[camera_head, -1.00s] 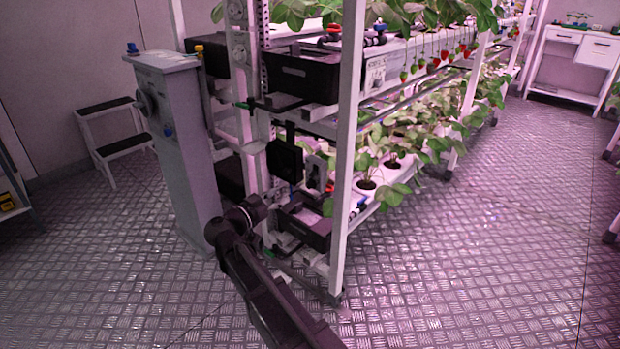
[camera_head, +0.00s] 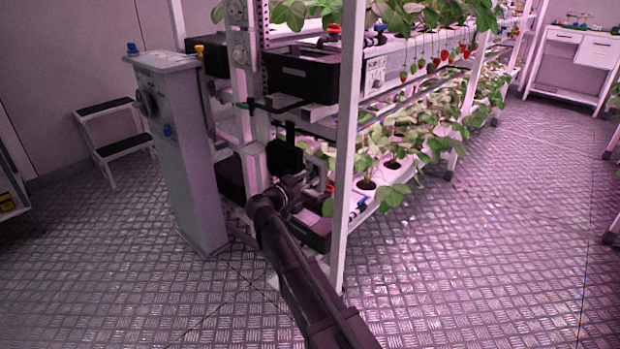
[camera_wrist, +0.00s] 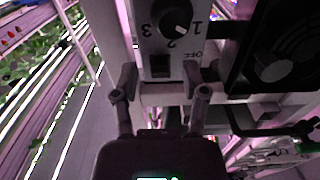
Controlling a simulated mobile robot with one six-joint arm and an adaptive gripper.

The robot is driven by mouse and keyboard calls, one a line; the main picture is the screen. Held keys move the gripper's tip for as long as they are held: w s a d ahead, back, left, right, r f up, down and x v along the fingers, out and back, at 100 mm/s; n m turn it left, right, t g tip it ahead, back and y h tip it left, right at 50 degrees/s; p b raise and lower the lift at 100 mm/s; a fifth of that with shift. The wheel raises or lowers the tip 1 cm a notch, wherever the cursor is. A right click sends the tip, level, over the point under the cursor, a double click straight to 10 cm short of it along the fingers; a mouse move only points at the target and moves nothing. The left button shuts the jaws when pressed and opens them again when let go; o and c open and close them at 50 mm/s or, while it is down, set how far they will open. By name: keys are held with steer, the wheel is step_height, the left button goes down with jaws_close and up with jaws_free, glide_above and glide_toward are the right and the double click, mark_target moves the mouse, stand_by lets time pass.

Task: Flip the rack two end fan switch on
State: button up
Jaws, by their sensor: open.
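In the wrist view, a pale switch box (camera_wrist: 147,40) carries a round black knob (camera_wrist: 173,17) with number marks and a dark rocker switch (camera_wrist: 160,67).
The white rack upright (camera_head: 347,150) stands close right of my arm. A black bin (camera_head: 303,76) is on the shelf above. A grey pedestal (camera_head: 185,150) stands left, with a step stool (camera_head: 115,130) behind. The aisle floor at right is clear.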

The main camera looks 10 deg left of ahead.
steer(key=shift+w+d, duration=0.3)
steer(key=shift+w, duration=0.15)
jaws_close()
